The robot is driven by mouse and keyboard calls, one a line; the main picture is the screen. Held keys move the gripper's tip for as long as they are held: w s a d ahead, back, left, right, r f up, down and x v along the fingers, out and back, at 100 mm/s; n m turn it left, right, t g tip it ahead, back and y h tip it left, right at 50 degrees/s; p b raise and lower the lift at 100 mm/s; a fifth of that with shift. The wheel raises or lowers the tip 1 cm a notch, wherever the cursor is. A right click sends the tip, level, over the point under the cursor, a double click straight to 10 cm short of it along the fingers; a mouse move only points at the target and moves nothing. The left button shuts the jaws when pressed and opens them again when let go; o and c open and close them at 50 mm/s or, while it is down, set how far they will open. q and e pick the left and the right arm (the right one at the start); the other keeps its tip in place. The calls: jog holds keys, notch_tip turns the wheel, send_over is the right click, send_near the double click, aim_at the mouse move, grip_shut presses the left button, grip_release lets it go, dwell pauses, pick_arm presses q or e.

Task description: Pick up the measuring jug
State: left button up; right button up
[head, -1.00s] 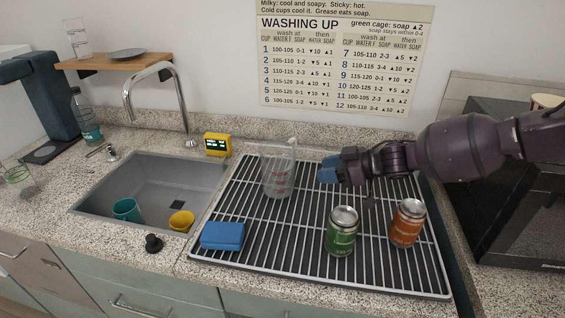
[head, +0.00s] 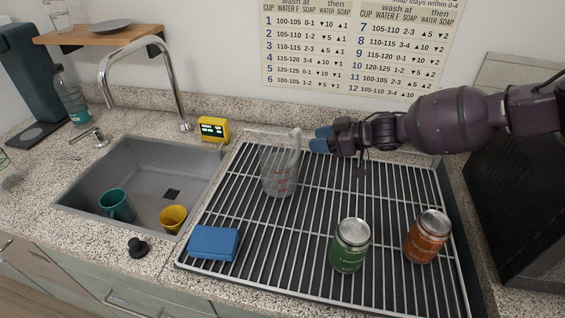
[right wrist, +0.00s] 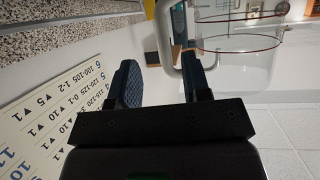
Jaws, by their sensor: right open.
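The clear measuring jug (head: 279,172) with red markings stands upright on the drying rack (head: 225,262), its handle toward my right gripper. My right gripper (head: 319,140) is just right of the jug near its upper part, with blue fingertips pointing left at it. In the right wrist view the gripper (right wrist: 165,82) is open with nothing between its fingers. The jug's pale handle (right wrist: 166,42) shows just beyond the fingertips, and the clear body (right wrist: 236,30) is to the right. Whether a finger touches the handle cannot be told. My left gripper is not in view.
A green can (head: 350,246) and an orange can (head: 427,237) stand on the rack's front right. A blue sponge (head: 213,243) lies at its front left. The sink (head: 95,185) holds a teal cup (head: 117,205) and a yellow cup (head: 173,218). A dark appliance (head: 520,190) is at right.

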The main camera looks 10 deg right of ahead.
aim_at(298, 142)
jog(key=shift+x, duration=3.1)
jog(key=shift+s+a+r, duration=0.15)
grip_shut()
